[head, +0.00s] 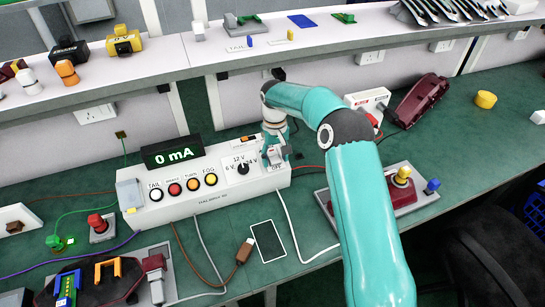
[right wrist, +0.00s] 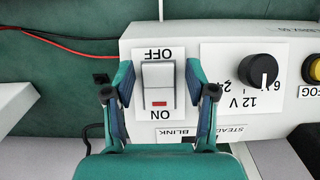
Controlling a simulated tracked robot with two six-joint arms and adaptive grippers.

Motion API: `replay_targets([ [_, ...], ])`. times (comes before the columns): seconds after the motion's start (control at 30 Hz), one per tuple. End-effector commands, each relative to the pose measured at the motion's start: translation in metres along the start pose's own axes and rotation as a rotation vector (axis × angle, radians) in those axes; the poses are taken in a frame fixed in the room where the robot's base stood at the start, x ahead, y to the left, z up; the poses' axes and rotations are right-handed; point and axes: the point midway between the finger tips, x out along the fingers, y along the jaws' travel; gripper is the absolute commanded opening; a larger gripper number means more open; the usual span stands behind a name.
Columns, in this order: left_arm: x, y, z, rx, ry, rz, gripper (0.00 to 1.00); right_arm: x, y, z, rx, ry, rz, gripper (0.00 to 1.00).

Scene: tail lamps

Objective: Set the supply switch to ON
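The supply switch (right wrist: 158,87) is a white rocker with a red mark near its ON end. It sits on the white supply box (head: 215,197), between printed OFF and ON labels that look upside down in the right wrist view. I cannot tell which way the rocker is pressed. My right gripper (right wrist: 159,72) is open, with one teal finger on each side of the switch and nothing held. In the head view my right gripper (head: 275,158) is at the right end of the box and hides most of the switch. My left gripper is not in view.
A display (head: 173,153) on the box reads 0 mA. A black knob (right wrist: 258,70) sits beside the switch, and several round buttons lie farther along. A phone-like slab (head: 268,241) and a brown-cabled plug (head: 245,251) lie in front. A shelf (head: 250,57) runs behind.

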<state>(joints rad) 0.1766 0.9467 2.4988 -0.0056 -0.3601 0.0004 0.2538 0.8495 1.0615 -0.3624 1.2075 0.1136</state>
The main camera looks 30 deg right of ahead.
Motion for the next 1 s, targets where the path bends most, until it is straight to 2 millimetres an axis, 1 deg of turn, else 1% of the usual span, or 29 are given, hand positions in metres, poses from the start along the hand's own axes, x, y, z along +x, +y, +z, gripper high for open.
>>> replay_targets([
  [0.27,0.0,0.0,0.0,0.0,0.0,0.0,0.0,-0.001,0.001,0.0,0.001,0.002,0.001,0.6],
  [0.37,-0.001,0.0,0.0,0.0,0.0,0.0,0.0,-0.005,0.001,-0.001,0.001,0.003,0.002,0.6],
  [0.43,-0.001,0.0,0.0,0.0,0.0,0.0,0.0,-0.011,0.001,-0.001,0.001,0.005,0.002,0.6],
  [0.57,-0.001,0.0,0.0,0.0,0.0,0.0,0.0,-0.031,0.001,-0.002,0.001,0.007,0.001,0.6],
  [0.8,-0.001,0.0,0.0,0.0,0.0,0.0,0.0,-0.079,0.0,-0.003,0.0,0.007,0.002,0.6],
  [0.9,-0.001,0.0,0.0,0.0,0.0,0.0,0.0,-0.096,0.0,-0.003,0.001,0.005,0.001,0.6],
  [1.0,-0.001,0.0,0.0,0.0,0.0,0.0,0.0,-0.108,0.0,-0.003,0.001,0.003,0.001,0.6],
])
